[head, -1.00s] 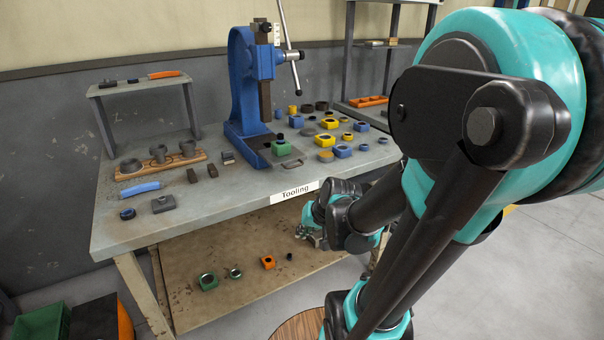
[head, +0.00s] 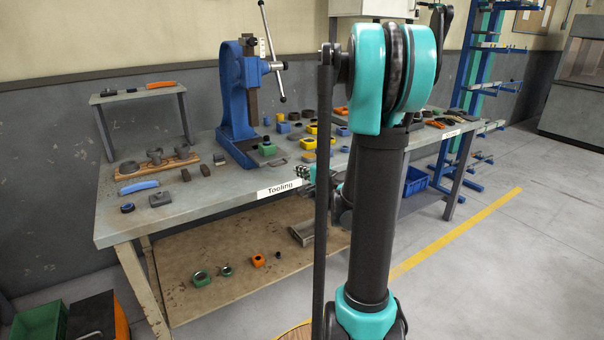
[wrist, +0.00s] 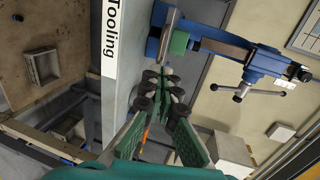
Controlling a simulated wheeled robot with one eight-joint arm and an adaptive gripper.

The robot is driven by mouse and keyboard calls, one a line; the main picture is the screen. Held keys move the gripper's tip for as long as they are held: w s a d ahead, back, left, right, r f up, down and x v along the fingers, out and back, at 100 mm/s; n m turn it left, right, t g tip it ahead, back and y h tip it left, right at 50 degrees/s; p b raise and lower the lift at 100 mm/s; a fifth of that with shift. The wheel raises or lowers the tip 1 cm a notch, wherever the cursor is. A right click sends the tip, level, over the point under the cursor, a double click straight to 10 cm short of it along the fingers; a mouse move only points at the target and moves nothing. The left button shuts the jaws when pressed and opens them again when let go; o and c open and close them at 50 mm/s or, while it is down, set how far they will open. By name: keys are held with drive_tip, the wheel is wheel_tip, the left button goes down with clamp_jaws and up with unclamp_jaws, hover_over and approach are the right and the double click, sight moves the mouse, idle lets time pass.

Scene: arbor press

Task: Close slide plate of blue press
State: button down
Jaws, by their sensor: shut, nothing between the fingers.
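The blue press (head: 236,105) stands on the workbench, with its column and long base upright in the head view. It also shows sideways at the top of the wrist view (wrist: 225,40). A flat grey slide plate (head: 277,162) sticks out at the front of its base, near a green block (head: 266,150). In the wrist view the grey plate (wrist: 167,35) lies beside the green block (wrist: 180,42). My gripper (wrist: 166,73) is shut and empty, over the bench's front part, apart from the plate. In the head view my gripper (head: 304,173) is partly hidden by my arm.
Several yellow and blue blocks crowd the bench right of the press. A small raised shelf (head: 135,95) and a wooden holder (head: 157,166) stand to its left. The "Tooling" label (head: 280,188) marks the front edge. Below is a lower shelf (head: 220,285) with loose parts.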

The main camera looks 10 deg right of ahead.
approach(272, 154)
wheel_tip(272, 154, down, 2)
drive_tip(key=s, duration=0.2)
drive_tip(key=shift+w+d+f, duration=0.15)
drive_tip(key=shift+d+f, duration=0.05)
drive_tip(key=shift+f, duration=0.05)
drive_tip(key=r+x, duration=0.1)
drive_tip(key=x, duration=0.7)
drive_tip(key=r+x, duration=0.1)
drive_tip(key=x, duration=0.4)
drive_tip(key=shift+w+r, duration=0.25)
drive_tip(key=shift+r, duration=0.15)
